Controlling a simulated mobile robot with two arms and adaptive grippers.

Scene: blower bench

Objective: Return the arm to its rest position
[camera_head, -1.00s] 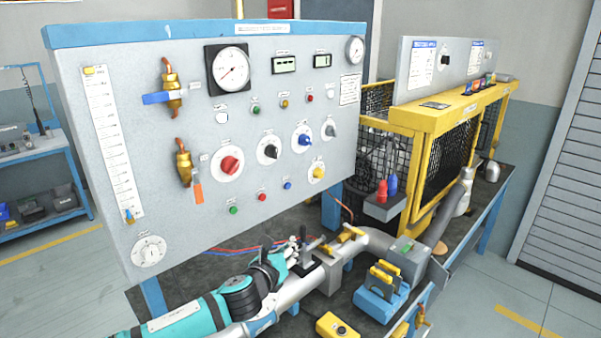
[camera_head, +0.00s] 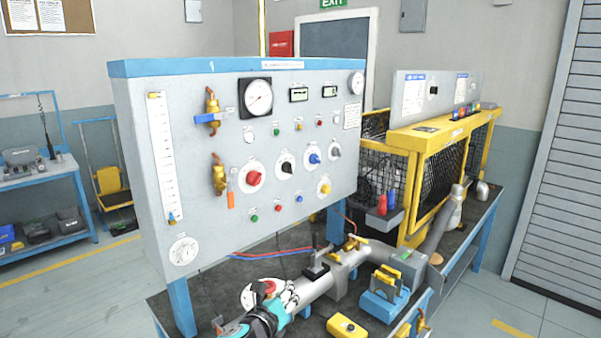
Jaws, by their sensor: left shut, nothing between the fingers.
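My left gripper (camera_head: 286,297) is low in the head view, over the near part of the bench, beside the grey pipe (camera_head: 312,287). My right gripper is not in the view.
The control panel (camera_head: 210,120) with gauges and knobs stands behind the gripper. A yellow box (camera_head: 346,327) and a blue block with yellow plates (camera_head: 380,304) sit to the right. A yellow caged unit (camera_head: 425,160) stands farther back. Dark bench surface (camera_head: 215,290) is bare to the left.

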